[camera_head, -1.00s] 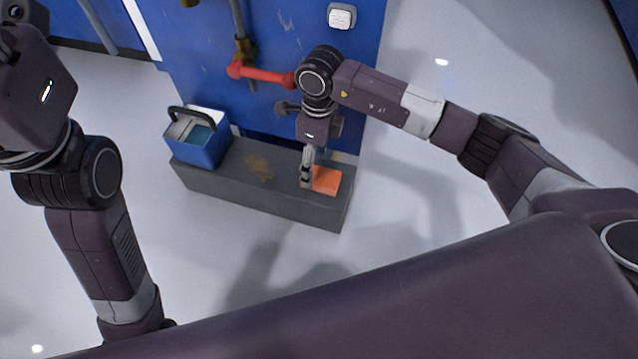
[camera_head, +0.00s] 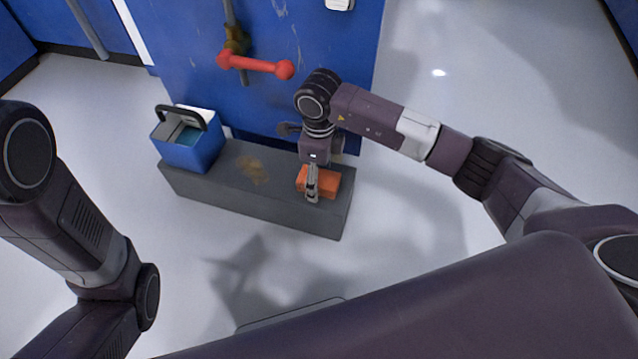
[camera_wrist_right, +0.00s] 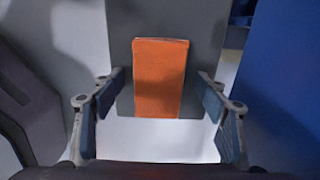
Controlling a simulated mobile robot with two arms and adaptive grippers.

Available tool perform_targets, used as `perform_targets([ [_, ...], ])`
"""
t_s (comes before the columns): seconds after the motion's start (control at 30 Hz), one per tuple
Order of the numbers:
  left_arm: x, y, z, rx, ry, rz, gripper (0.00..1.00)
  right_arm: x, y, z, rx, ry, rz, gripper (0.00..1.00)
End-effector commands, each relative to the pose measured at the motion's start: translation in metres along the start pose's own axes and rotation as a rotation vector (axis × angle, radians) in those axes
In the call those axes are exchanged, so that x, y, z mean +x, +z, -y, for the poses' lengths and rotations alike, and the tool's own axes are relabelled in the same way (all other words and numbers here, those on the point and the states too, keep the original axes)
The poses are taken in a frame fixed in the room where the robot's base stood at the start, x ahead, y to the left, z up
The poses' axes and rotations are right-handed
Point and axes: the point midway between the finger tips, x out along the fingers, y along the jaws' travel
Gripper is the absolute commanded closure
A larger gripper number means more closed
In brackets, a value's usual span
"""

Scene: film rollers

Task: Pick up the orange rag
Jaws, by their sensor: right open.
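The orange rag (camera_head: 328,181) is a folded, flat block on the right end of a grey bench. In the head view my right gripper (camera_head: 312,195) points down over it and its fingers hide part of the rag. In the right wrist view the rag (camera_wrist_right: 160,78) is upright in the picture, centred between the open fingers of my right gripper (camera_wrist_right: 160,122). The fingers stand apart on either side, with nothing held. I cannot tell from the views whether they touch the rag. My left gripper is out of the head view; only my left arm shows at the left.
The grey bench (camera_head: 215,201) stands against a blue panel (camera_head: 300,30). A blue box with a black handle (camera_head: 188,150) sits on its left end. A brown stain (camera_head: 252,170) marks its middle. A red pipe handle (camera_head: 255,65) sticks out above. The pale floor in front is open.

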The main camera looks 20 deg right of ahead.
Motion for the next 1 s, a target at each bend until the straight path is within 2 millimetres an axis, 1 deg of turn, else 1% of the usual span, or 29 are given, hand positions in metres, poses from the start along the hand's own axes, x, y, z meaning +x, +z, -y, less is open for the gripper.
perform_targets([
  [0.23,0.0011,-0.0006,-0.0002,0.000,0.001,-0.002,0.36,0.0005,0.0002,0.0001,0.000,0.000,0.000,0.33],
  [0.27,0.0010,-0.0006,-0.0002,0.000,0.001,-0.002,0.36,0.0005,0.0002,0.0001,0.000,0.000,0.001,0.35],
  [0.6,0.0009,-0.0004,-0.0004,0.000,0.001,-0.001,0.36,0.0005,0.0002,0.0000,0.000,0.000,0.000,0.72],
  [0.67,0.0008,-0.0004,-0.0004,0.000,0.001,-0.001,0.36,0.0004,0.0003,0.0001,0.000,0.000,0.001,0.77],
  [0.87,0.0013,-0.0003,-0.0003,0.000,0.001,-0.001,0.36,-0.0001,0.0002,0.0001,0.000,0.000,0.001,0.78],
  [1.0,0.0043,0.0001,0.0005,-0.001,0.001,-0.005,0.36,-0.0046,0.0003,0.0002,0.000,0.000,0.001,0.78],
])
